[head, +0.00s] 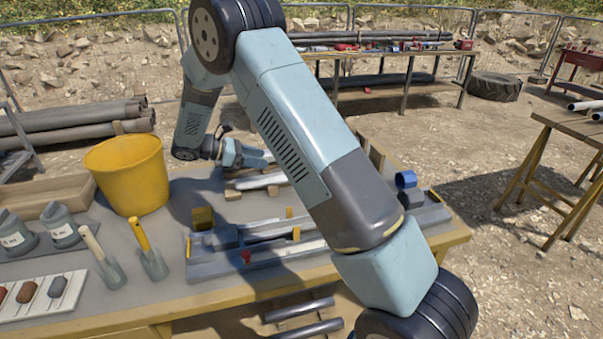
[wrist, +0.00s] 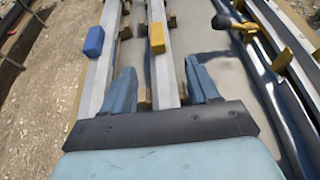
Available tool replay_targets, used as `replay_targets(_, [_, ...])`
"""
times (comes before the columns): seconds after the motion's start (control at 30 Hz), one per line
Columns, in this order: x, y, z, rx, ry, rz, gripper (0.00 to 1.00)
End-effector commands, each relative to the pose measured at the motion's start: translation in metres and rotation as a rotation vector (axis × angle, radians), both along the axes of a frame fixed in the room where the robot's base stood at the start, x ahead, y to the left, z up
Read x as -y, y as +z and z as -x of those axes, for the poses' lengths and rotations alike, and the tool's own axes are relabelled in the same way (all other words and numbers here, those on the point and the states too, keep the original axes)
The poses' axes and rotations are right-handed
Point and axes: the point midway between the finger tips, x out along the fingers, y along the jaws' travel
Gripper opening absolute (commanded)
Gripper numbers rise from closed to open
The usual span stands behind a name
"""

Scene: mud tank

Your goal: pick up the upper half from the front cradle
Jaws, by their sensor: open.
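In the wrist view a long, pale grey length (wrist: 161,75) with a yellow block (wrist: 157,38) on it lies on small wooden supports (wrist: 171,20). A similar grey length (wrist: 101,70) with a blue block (wrist: 94,40) lies to its left. Which one is the upper half, and whether halves are stacked, I cannot tell. My gripper (wrist: 160,72) is open, with one blue finger on each side of the yellow-marked length; contact is not clear. In the head view my gripper (head: 262,157) is at the back of the bench, over the grey lengths (head: 260,181), partly hidden by my arm.
On the bench (head: 80,316) stand a yellow bucket (head: 130,175), trowels (head: 150,255) and a sample tray (head: 40,297). My arm crosses above the bench's middle.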

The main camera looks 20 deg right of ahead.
Motion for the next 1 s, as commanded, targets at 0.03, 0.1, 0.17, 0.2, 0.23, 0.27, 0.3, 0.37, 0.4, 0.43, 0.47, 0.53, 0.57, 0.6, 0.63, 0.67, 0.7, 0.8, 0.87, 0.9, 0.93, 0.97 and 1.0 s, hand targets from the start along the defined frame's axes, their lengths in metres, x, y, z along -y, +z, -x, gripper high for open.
replay_targets(0.03, [0.001, -0.002, -0.001, -0.003, 0.003, 0.005, 0.60])
replay_targets(0.1, [0.006, -0.005, -0.001, -0.006, 0.005, 0.009, 0.60])
replay_targets(0.17, [0.014, -0.009, -0.001, -0.007, 0.004, 0.009, 0.60])
replay_targets(0.2, [0.020, -0.011, -0.001, -0.007, 0.004, 0.008, 0.60])
replay_targets(0.23, [0.025, -0.013, -0.001, -0.007, 0.004, 0.008, 0.60])
replay_targets(0.27, [0.030, -0.015, -0.001, -0.007, 0.003, 0.009, 0.60])
replay_targets(0.3, [0.037, -0.018, -0.001, -0.007, 0.004, 0.008, 0.60])
replay_targets(0.37, [0.047, -0.022, -0.001, -0.007, 0.004, 0.008, 0.60])
replay_targets(0.4, [0.053, -0.024, -0.001, -0.006, 0.003, 0.008, 0.60])
replay_targets(0.43, [0.057, -0.026, -0.001, -0.006, 0.004, 0.007, 0.60])
replay_targets(0.47, [0.061, -0.028, -0.001, -0.006, 0.004, 0.007, 0.60])
replay_targets(0.53, [0.068, -0.031, -0.001, -0.005, 0.004, 0.008, 0.60])
replay_targets(0.57, [0.070, -0.032, -0.001, -0.006, 0.005, 0.007, 0.60])
replay_targets(0.6, [0.073, -0.033, -0.001, -0.006, 0.005, 0.007, 0.60])
replay_targets(0.63, [0.075, -0.034, -0.001, -0.005, 0.005, 0.006, 0.60])
replay_targets(0.67, [0.076, -0.034, -0.001, -0.005, 0.005, 0.006, 0.60])
replay_targets(0.7, [0.077, -0.035, -0.001, -0.005, 0.005, 0.006, 0.60])
replay_targets(0.8, [0.080, -0.036, -0.001, -0.005, 0.005, 0.006, 0.60])
replay_targets(0.87, [0.084, -0.038, -0.002, -0.006, 0.005, 0.007, 0.60])
replay_targets(0.9, [0.088, -0.039, -0.003, -0.006, 0.005, 0.007, 0.60])
replay_targets(0.93, [0.091, -0.040, -0.003, -0.006, 0.004, 0.008, 0.60])
replay_targets(0.97, [0.094, -0.041, -0.003, -0.007, 0.004, 0.008, 0.60])
replay_targets(1.0, [0.099, -0.044, -0.004, -0.006, 0.004, 0.007, 0.60])
